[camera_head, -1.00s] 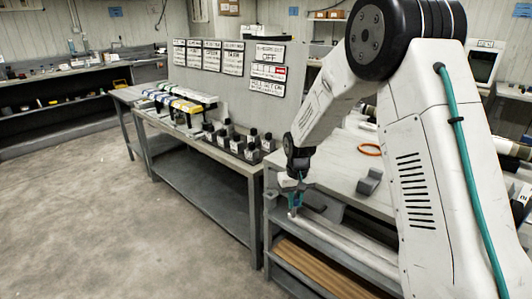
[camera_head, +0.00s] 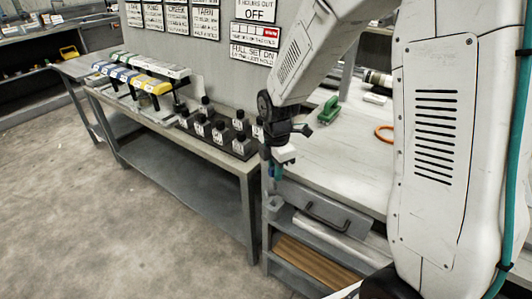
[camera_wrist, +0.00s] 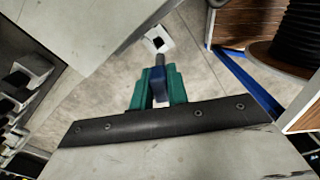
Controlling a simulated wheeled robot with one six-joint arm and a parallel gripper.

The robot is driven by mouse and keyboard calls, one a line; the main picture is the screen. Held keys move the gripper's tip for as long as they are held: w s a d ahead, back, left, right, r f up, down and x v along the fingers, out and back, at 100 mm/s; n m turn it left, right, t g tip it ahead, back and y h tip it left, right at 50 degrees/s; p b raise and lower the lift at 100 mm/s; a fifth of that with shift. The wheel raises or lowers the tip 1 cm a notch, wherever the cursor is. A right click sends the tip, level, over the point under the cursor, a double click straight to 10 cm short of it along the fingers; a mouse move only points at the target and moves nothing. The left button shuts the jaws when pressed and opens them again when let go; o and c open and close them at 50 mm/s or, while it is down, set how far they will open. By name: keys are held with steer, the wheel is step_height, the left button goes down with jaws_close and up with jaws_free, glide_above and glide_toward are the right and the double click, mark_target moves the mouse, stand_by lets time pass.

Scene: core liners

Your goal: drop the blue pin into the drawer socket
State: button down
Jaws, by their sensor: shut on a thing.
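My gripper (camera_wrist: 157,88) is shut on the blue pin (camera_wrist: 158,80), which sits between its green fingers in the wrist view. In the head view my gripper (camera_head: 275,168) hangs at the left front corner of the right bench, and the pin shows only as a small dark blue part. A small pale square socket (camera_wrist: 158,40) with a dark opening lies just beyond the pin tip in the wrist view, apart from it in the picture. The grey drawer (camera_head: 318,208) with a dark handle is below and right of my gripper in the head view.
The right bench top (camera_head: 340,155) carries a green tool (camera_head: 328,110) and an orange ring (camera_head: 385,132). Several dark blocks (camera_head: 220,130) stand on the left bench beside my gripper. Open floor (camera_head: 90,210) lies to the left.

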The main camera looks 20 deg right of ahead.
steer(key=shift+w+a+n, duration=0.15)
steer(key=shift+w+n, duration=0.1)
steer(key=shift+n, duration=0.05)
steer(key=shift+d, duration=0.3)
steer(key=shift+f, duration=5.4)
steer(key=shift+f, duration=0.1)
steer(key=c, duration=1.3)
jaws_free()
